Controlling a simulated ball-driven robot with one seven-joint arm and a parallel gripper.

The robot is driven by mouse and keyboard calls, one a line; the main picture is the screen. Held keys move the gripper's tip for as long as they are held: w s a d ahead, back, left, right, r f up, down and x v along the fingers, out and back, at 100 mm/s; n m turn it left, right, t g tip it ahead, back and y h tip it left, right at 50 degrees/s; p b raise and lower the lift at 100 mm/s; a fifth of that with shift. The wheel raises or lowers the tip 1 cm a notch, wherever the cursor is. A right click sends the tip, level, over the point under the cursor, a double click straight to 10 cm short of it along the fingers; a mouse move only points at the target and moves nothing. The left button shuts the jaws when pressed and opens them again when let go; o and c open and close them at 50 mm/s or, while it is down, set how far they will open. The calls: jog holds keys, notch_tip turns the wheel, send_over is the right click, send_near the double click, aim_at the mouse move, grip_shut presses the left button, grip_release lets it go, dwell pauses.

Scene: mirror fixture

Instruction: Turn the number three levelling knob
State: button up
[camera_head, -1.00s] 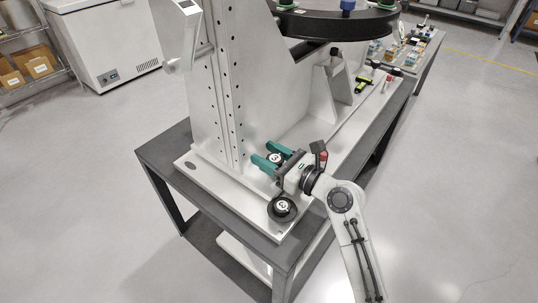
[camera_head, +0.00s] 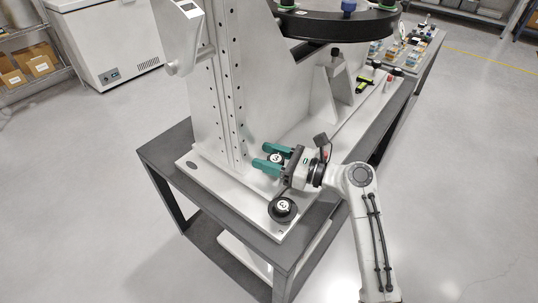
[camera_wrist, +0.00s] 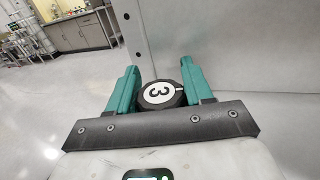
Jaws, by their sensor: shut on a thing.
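The number three levelling knob (camera_wrist: 160,94) is a black knob with a white disc, and its numeral shows turned in the wrist view. It sits between the two green fingers of my gripper (camera_wrist: 160,88), which are shut on its sides. In the head view, the held knob (camera_head: 276,158) is on the pale base plate (camera_head: 233,196), partly hidden by the fingers. My gripper (camera_head: 266,157) reaches in from the right, close above the plate.
A second black knob (camera_head: 283,209) stands near the plate's front corner, close to my gripper; its numeral is too small to read surely. The tall drilled column (camera_head: 226,90) rises behind the fingers. The dark table (camera_head: 165,150) carries the fixture.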

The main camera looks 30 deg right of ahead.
jog(key=shift+f, duration=0.1)
jog(key=o, duration=1)
jog(key=shift+c, duration=0.2)
jog(key=v, duration=1.1)
jog(key=shift+a, duration=0.1)
